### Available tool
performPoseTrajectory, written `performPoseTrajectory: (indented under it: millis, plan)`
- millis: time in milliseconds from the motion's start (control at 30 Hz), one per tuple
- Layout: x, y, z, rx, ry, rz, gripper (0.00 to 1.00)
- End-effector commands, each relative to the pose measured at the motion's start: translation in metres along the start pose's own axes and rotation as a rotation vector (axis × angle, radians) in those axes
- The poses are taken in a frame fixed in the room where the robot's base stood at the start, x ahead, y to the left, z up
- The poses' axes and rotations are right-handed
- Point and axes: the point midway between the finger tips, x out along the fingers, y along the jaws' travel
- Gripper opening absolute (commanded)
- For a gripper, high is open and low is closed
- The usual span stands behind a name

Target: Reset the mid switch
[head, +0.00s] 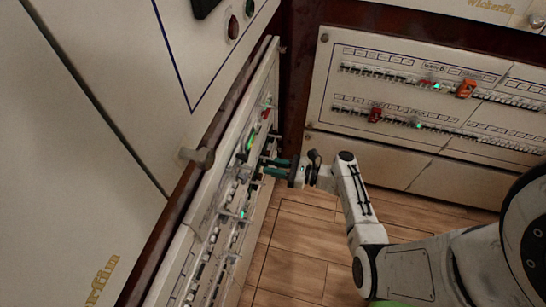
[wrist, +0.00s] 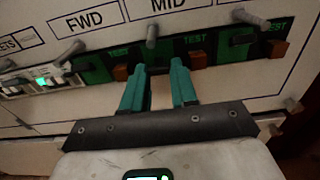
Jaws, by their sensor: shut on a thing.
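In the head view my gripper (head: 264,166) reaches left to the side panel (head: 203,207), where the switch itself is too small to make out.
A second breaker panel (head: 340,110) with orange and red pieces is at the back. The wooden floor (head: 300,245) below my arm is clear.

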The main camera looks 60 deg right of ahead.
Motion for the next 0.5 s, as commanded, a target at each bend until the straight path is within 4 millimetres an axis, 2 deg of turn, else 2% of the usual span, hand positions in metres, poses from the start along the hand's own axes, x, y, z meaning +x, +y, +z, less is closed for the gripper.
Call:
performPoseTrajectory:
  millis: [33,500]
  plan:
    - [0.000,0.001,0.013,0.003,0.032,0.001,0.00]
    - [0.002,0.001,0.029,0.001,0.355,0.002,0.00]
